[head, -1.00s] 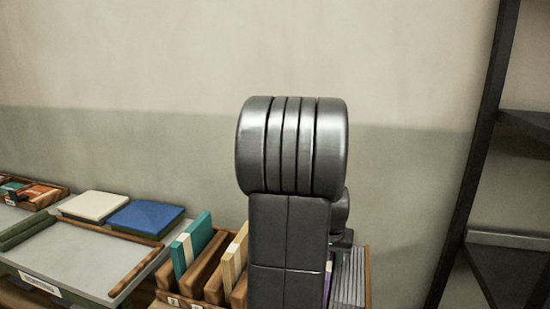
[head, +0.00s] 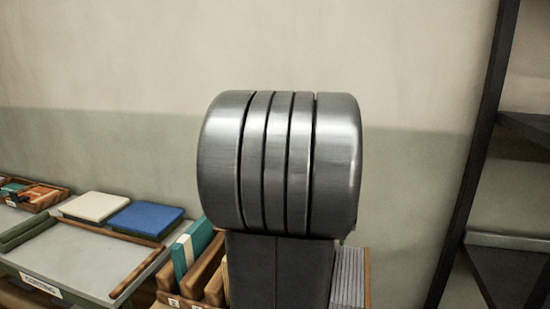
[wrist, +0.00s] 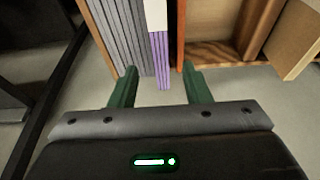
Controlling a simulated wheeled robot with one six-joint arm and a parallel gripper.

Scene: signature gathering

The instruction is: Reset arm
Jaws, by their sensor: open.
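My gripper (wrist: 161,88) shows in the wrist view with two green fingers spread apart and nothing between them. Beyond the fingertips is a wooden rack (wrist: 222,52) that holds grey sheets (wrist: 125,30) and a purple and white item (wrist: 161,55). In the head view my own arm fills the middle and hides part of the same rack (head: 367,280) and the gripper. A teal book with a white band (head: 192,248) stands in a left slot of the rack.
A grey table (head: 85,258) at the left carries a cream book (head: 95,206), a blue book (head: 146,218) and a wooden tray (head: 55,195). A dark shelf frame (head: 475,170) stands at the right. A plain wall is behind.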

